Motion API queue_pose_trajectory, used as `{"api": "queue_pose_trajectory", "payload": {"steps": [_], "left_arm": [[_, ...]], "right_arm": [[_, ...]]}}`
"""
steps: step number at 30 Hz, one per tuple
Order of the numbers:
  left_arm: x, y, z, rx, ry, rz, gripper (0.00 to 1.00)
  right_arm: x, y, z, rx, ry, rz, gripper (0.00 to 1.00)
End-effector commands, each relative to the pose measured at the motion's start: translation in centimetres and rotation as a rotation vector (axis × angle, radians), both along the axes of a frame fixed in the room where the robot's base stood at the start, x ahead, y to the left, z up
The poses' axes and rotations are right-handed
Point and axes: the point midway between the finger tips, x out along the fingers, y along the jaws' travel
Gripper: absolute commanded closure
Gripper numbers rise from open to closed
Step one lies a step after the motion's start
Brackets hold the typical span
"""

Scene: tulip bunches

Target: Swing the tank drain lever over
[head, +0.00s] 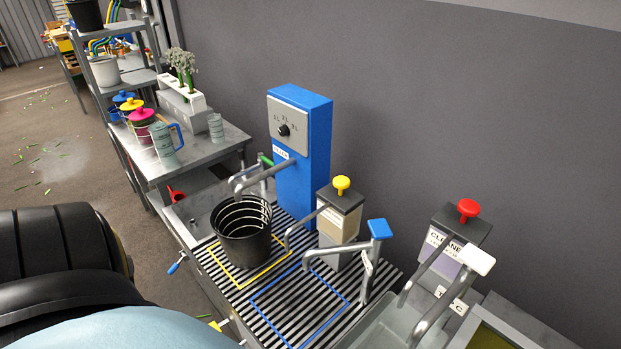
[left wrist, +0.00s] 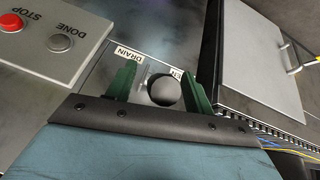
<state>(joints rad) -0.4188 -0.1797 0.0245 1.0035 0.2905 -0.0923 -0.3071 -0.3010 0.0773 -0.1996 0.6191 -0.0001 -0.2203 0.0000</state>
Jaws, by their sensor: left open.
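In the left wrist view the drain lever shows as a round grey knob (left wrist: 165,90), seen end-on, on a metal plate beside a label reading DRAIN (left wrist: 130,53). A second label, partly hidden, shows the letters EN. My left gripper (left wrist: 159,68) is open, its green fingers on either side of the knob. The right finger looks close to the knob; I cannot tell if it touches. The lever's shaft is mostly hidden. Neither gripper shows in the head view.
A panel (left wrist: 85,48) with a red STOP button (left wrist: 12,22) and a grey DONE button (left wrist: 61,43) lies left of the knob. A grey box (left wrist: 258,65) stands close on the right. A black bucket (head: 240,238) stands on the slatted bench.

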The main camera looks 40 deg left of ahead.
Motion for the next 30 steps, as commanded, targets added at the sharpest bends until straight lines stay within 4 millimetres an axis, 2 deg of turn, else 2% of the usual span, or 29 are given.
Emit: {"api": "queue_pose_trajectory", "payload": {"steps": [21,30], "left_arm": [[-4.9,1.2,9.4,0.000,0.001,-0.001,0.48],[-6.0,1.4,10.8,-0.001,0.000,0.000,0.48]], "right_arm": [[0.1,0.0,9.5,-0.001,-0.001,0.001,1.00],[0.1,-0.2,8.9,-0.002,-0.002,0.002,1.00]]}}
